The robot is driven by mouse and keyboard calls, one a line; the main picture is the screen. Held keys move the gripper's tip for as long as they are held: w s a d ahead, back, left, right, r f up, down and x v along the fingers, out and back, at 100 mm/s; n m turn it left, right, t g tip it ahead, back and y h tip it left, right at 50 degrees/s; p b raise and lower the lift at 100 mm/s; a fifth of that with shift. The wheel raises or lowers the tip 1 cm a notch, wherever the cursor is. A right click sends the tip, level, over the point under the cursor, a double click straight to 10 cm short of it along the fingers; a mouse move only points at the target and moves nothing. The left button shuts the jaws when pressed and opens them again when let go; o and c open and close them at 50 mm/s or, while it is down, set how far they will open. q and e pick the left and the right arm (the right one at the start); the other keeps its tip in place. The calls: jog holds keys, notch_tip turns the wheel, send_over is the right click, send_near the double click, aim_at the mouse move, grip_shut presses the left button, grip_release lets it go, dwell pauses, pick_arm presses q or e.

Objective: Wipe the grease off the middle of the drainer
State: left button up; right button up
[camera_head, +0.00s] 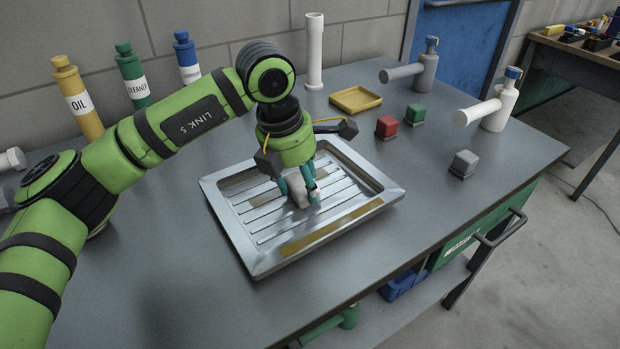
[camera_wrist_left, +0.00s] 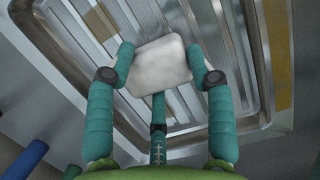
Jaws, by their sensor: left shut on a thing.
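The drainer (camera_head: 232,232) is a ribbed metal tray lying on the grey bench. A brownish patch (camera_head: 265,199) shows on its ribs left of my gripper, and a patch also shows in the left wrist view (camera_wrist_left: 100,19). A yellow-brown strip (camera_head: 330,228) lies along its front rim. My left gripper (camera_head: 304,196) points down over the middle of the drainer, shut on a white block-like pad (camera_wrist_left: 158,66). The pad is at or just above the ribs; contact is hard to tell. The surface under it is hidden. My right gripper is not in view.
Oil (camera_head: 78,98), cleaner (camera_head: 131,75) and blue-capped (camera_head: 186,57) bottles stand at the back left. The bench front-left is clear.

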aim_at(278, 210)
pick_arm(q)
jog(key=shift+s+a+f+b, duration=0.1)
jog(key=shift+s+a+b, duration=0.1)
jog(key=shift+s+a, duration=0.3)
jog(key=shift+s+a+b, duration=0.15)
jog(key=shift+a, duration=0.5)
jog(key=shift+s, duration=0.1)
jog(key=shift+s+a+f+b, duration=0.15)
jog(key=shift+s+a+b, duration=0.55)
jog(key=shift+a, duration=0.25)
jog(key=shift+s+a, duration=0.25)
jog(key=shift+s, duration=0.05)
